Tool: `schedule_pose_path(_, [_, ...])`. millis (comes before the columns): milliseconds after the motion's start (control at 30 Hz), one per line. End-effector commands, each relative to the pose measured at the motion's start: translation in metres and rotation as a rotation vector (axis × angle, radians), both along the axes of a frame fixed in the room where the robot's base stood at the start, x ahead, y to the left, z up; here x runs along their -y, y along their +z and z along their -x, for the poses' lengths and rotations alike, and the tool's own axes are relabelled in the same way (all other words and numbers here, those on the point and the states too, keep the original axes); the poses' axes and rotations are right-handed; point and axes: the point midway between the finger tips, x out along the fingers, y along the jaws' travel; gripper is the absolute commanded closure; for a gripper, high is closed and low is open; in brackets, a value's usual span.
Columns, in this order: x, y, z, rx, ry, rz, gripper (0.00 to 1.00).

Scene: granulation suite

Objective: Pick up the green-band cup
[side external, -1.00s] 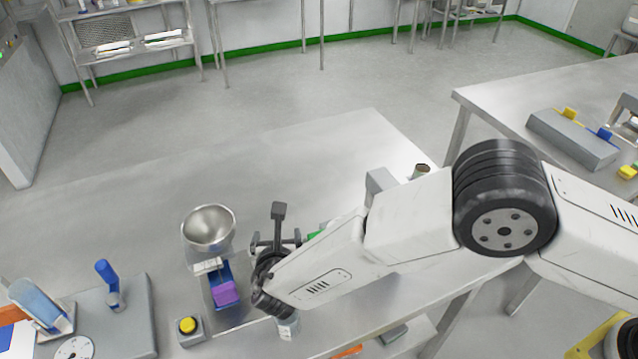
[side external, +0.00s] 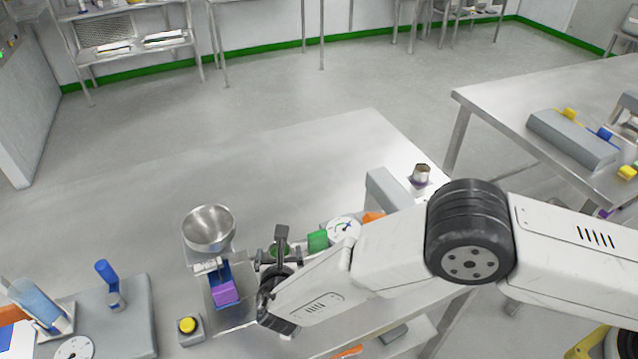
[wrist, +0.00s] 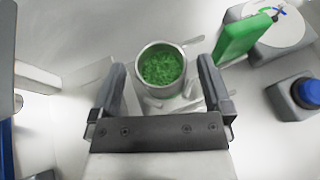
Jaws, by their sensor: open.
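A metal cup (wrist: 146,54) filled with green granules shows in the wrist view, just ahead of and between my fingertips. Its side band cannot be made out from above. My gripper (wrist: 162,76) is open, with one finger on each side of the cup and a gap to both. In the side external view my gripper (side external: 279,243) is low over the bench, with green at its fingers; my wrist and arm hide most of the cup there.
A green block (side external: 317,240) and a white dial (side external: 343,229) stand close to the right of my gripper. A steel bowl (side external: 209,230) over a stand with a purple block (side external: 225,292) is to the left. Another cup (side external: 421,173) stands farther right. The bench behind is clear.

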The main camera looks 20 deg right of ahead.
Motion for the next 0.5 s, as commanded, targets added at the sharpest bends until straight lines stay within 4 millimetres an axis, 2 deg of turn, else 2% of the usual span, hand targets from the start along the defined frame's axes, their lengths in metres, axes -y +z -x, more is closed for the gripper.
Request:
schedule_pose_path(100, [0.002, -0.012, -0.005, 0.000, -0.002, 0.000, 0.00])
schedule_pose_path(300, [0.008, -0.019, -0.023, 0.000, -0.002, 0.001, 0.00])
schedule_pose_path(500, [0.009, -0.020, -0.027, 0.000, 0.000, 0.000, 0.00])
